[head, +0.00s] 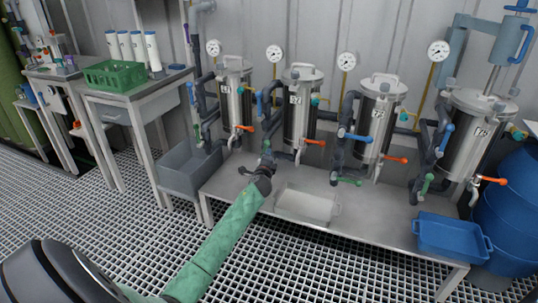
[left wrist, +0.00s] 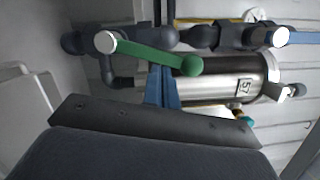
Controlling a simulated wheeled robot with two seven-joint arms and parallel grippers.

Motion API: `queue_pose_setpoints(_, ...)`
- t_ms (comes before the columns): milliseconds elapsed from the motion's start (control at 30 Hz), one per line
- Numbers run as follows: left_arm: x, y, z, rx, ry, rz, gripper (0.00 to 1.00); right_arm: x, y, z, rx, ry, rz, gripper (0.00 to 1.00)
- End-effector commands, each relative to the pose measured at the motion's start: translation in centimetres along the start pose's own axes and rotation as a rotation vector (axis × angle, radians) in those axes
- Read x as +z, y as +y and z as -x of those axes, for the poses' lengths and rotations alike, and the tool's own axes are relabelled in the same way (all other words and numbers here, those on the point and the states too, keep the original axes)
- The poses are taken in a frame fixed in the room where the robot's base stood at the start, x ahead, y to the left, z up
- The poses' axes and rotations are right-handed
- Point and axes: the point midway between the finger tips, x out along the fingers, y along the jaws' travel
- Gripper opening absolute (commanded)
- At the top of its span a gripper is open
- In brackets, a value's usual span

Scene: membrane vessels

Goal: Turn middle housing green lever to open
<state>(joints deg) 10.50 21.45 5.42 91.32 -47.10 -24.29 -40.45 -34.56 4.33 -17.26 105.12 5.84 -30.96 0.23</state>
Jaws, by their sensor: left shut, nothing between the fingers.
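Several steel housings stand in a row behind a metal bench, each with dark piping, and blue, orange and green levers. My left gripper (head: 264,166) is at the pipes of the second housing from the left (head: 299,105). In the left wrist view, a green lever (left wrist: 150,54) runs from a pale round pivot to a rounded green end. My shut blue fingers (left wrist: 162,88) are right at this lever, near its rounded end; I cannot tell whether they touch. Behind it is a steel housing (left wrist: 225,87) with a number label. The third housing (head: 378,115) has a green lever (head: 348,181) low down.
A white tray (head: 307,206) and a blue tray (head: 452,234) lie on the bench (head: 365,223). A grey bin (head: 190,172) stands left of it. Blue barrels (head: 510,205) are at the right. A side table holds a green crate (head: 115,74).

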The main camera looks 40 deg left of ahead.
Motion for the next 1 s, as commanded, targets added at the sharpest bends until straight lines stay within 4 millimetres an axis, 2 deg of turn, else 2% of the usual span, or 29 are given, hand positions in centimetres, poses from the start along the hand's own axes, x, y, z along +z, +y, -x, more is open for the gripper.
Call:
queue_pose_setpoints(600, 1.7, -0.7, -0.4, 0.061, -0.001, 0.237, 0.0, -2.5, -1.0, 2.8, -0.005, 0.0, 0.001, 0.36)
queue_pose_setpoints(1000, 1.9, -0.5, -0.5, 0.072, 0.0, 0.286, 0.0, -2.6, -1.1, 3.0, -0.005, -0.003, 0.002, 0.36)
